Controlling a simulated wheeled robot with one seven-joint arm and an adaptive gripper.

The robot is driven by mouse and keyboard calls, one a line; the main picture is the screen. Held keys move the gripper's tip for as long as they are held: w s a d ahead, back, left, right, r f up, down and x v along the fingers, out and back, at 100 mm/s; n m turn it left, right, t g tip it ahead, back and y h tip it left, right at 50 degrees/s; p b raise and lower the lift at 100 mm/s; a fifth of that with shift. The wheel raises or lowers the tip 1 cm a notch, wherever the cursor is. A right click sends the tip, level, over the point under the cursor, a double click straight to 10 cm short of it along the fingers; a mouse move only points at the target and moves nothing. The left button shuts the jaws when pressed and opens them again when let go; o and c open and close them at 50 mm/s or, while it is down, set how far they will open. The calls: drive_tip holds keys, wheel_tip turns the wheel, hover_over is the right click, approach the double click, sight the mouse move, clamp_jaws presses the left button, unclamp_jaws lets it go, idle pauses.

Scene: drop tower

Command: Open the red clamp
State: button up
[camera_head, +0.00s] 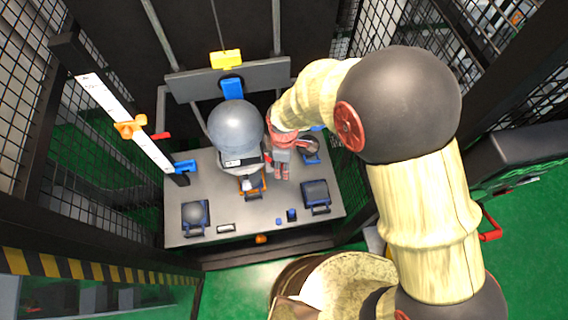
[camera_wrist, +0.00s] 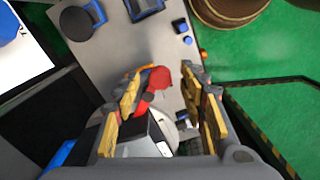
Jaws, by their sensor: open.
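The red clamp (camera_wrist: 158,78) shows in the wrist view between my fingers, nearer the left one. Part of it is hidden behind that finger, and I cannot tell whether they touch. My gripper (camera_wrist: 168,90) is open, with yellow pads apart on either side. In the head view my gripper (camera_head: 282,170) hangs over the table, just right of a large grey ball (camera_head: 237,125). The clamp is hard to tell apart there. A dark box with a white label (camera_head: 240,161) sits under the ball; this box (camera_wrist: 150,142) also shows low in the wrist view.
The grey table (camera_head: 240,213) carries dark blocks with blue edges, one with a ball (camera_head: 195,213), and small blue knobs (camera_head: 291,215). A white scale (camera_head: 125,120) with an orange slider stands at left. A yellow hook piece (camera_head: 226,58) hangs above. Mesh fencing encloses the tower.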

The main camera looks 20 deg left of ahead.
drive_tip(key=shift+c, duration=0.9)
clamp_jaws()
drive_tip(key=shift+s+m, duration=0.15)
drive_tip(key=shift+m, duration=0.15)
drive_tip(key=m, duration=0.1)
drive_tip(key=s+m+p, duration=0.1)
drive_tip(key=shift+a+m, duration=0.3)
drive_tip(key=shift+m, duration=0.1)
drive_tip(key=shift+s+a+m+p, duration=0.3)
drive_tip(key=shift+a+m, duration=0.3)
drive_tip(key=shift+m, duration=1.15)
drive_tip(key=shift+s+a+m+p, duration=0.3)
drive_tip(key=shift+a+m, duration=0.35)
drive_tip(key=shift+m, duration=1.15)
drive_tip(key=shift+s+a+m+p, duration=0.25)
drive_tip(key=shift+a+m, duration=0.35)
drive_tip(key=shift+m, duration=1.15)
